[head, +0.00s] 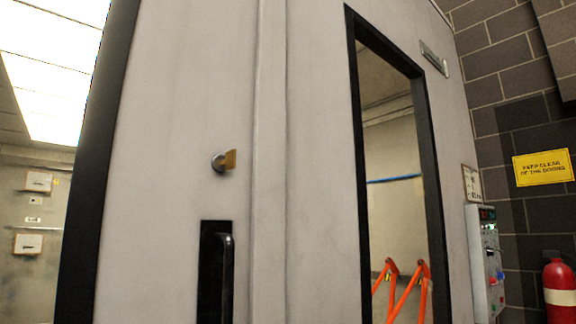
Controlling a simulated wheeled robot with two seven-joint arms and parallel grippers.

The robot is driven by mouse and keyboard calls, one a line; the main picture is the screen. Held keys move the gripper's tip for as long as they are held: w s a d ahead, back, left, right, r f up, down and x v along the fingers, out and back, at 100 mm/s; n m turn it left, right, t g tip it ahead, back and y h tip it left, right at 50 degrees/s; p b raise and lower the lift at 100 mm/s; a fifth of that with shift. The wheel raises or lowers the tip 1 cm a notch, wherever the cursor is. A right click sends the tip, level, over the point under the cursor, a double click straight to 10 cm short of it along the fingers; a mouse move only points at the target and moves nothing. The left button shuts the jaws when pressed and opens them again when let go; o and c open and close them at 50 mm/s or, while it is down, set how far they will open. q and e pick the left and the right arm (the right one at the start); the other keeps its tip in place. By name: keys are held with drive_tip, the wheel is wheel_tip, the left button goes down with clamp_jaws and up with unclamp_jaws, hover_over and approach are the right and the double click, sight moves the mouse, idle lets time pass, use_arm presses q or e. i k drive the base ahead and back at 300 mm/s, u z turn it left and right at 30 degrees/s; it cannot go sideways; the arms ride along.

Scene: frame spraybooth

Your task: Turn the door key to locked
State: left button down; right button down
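The door key (230,159) is a small brass-coloured piece in a round silver lock (217,162) on a pale grey door panel (170,100). It sits above a black recessed plate with a dark handle (226,275). The key's bow sticks out to the right of the lock. I cannot tell from this view whether that is the locked position. Neither of my grippers shows in the head view, and nothing touches the key.
A dark-framed window (395,180) is right of the key, with orange stands (402,285) behind it. Right of it are a control box (484,260), a yellow sign (543,167) and a red fire extinguisher (559,290). Left of the door's dark edge (95,170) a lit interior shows.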

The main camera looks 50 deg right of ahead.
sight(221, 163)
drive_tip(key=z, duration=1.55)
drive_tip(key=k, duration=0.35)
drive_tip(key=u, duration=0.5)
drive_tip(key=i, duration=0.8)
drive_tip(key=z, duration=0.55)
